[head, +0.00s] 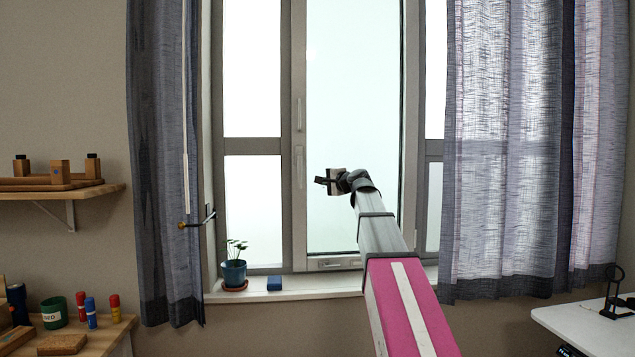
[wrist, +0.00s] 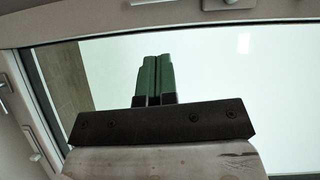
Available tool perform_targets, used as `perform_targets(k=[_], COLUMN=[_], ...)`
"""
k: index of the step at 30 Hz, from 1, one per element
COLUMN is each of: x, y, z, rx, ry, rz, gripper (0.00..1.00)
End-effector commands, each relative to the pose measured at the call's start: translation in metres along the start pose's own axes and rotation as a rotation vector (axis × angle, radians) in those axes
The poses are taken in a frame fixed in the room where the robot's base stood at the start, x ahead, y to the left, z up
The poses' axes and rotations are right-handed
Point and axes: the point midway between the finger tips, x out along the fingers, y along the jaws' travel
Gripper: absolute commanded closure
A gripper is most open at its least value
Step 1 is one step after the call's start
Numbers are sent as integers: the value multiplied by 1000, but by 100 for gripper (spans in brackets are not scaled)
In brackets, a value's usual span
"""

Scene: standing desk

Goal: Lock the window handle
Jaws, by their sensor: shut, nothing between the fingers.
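The pale window handle (head: 299,167) is an upright lever on the left stile of the middle window sash. A similar slim upright piece (head: 299,114) sits above it. My gripper (head: 318,181) is in front of the glass, just right of the lower lever, pointing left, with a small gap in the picture. Its green fingers (wrist: 153,78) are together and empty in the wrist view. That view shows pale handle hardware (wrist: 228,4) on the frame strip, cut by the top edge, apart from the fingertips. Whether the handle is locked cannot be told.
Another handle (head: 338,263) is on the sash's bottom rail. Curtains (head: 160,150) hang at both sides, with a rod (head: 185,110) at the left. The glass around my gripper is clear.

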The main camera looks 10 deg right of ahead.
Motion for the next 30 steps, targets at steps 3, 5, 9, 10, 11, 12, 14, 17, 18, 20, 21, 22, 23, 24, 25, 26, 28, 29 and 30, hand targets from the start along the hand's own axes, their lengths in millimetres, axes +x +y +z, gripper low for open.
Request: perform_targets(k=[3, 5, 9, 10, 11, 12, 14, 17, 18, 20, 21, 22, 23, 24, 25, 26, 28, 29, 30], x=[-26, -36, -54, -56, -58, -61, -63, -65, -65, -65, -64, -64, -64, -64, -64, -64, -63, -62, -61], y=[2, 2, 2, 2, 3, 3, 3, 3, 3, 3, 3, 3, 3, 3, 3, 4, 12, 18, 29], z=[1, 1, 1, 1, 1, 0, 0, 0, 0, 0, 0, 0, 0, 0, 0, 0, 1, 2, 4], rx=[-1, -1, -1, -1, -1, -1, 0, 0, 0, 0, 0, 0, 0, 0, -1, -1, -8, -13, -22], ry=[3, 2, 3, 2, 2, 1, 1, 1, 1, 1, 1, 1, 1, 1, 1, 1, 0, -1, -4], rz=[-1, -1, -1, -1, -1, -1, -1, -1, -1, -1, -1, -1, -1, -1, 0, 2, 15, 25, 43], gripper=[100, 100, 100, 100, 100, 100, 100, 100, 100, 100, 100, 100, 100, 100, 100, 100, 100, 100, 100])
